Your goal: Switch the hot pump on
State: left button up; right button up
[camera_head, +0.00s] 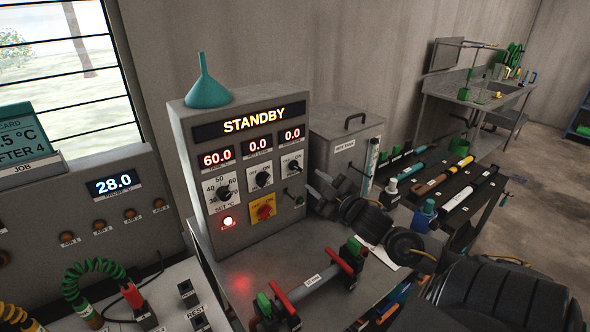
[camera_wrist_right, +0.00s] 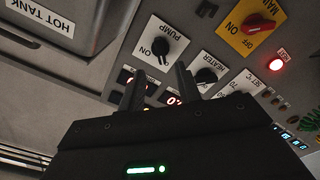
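The grey control panel (camera_head: 243,170) shows STANDBY on its display (camera_head: 253,120). The black pump knob (camera_head: 292,166) is at its upper right. In the wrist view the pump knob (camera_wrist_right: 160,47) sits on a white plate marked PUMP and ON; I cannot tell its setting for sure. The heater knob (camera_wrist_right: 205,77) is beside it. My right gripper (camera_head: 314,184) is just right of the panel's front in the head view. In the wrist view its two fingers (camera_wrist_right: 158,82) stand apart with nothing between them, close to the pump knob but seemingly not touching. My left gripper is not in view.
A yellow main switch with a red handle (camera_head: 263,209) and a lit red lamp (camera_head: 228,222) are low on the panel. The grey hot tank (camera_head: 342,148) stands right of it. A teal funnel (camera_head: 206,88) sits on top. A red-and-green-ended tube (camera_head: 312,281) lies on the bench in front.

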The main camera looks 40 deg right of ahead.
aim_at(298, 169)
jog(key=w, duration=0.2)
jog(key=w+b, duration=0.1)
jog(key=w, duration=0.1)
jog(key=shift+d, duration=0.3)
jog(key=w+b, duration=0.1)
jog(key=w, duration=0.2)
jog(key=shift+w+d, duration=0.15)
jog(key=shift+w, duration=0.2)
jog(key=shift+p, duration=0.4)
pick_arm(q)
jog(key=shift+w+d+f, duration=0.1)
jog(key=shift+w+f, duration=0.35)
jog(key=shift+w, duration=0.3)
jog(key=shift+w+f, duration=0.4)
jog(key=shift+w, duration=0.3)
pick_arm(e)
grip_shut()
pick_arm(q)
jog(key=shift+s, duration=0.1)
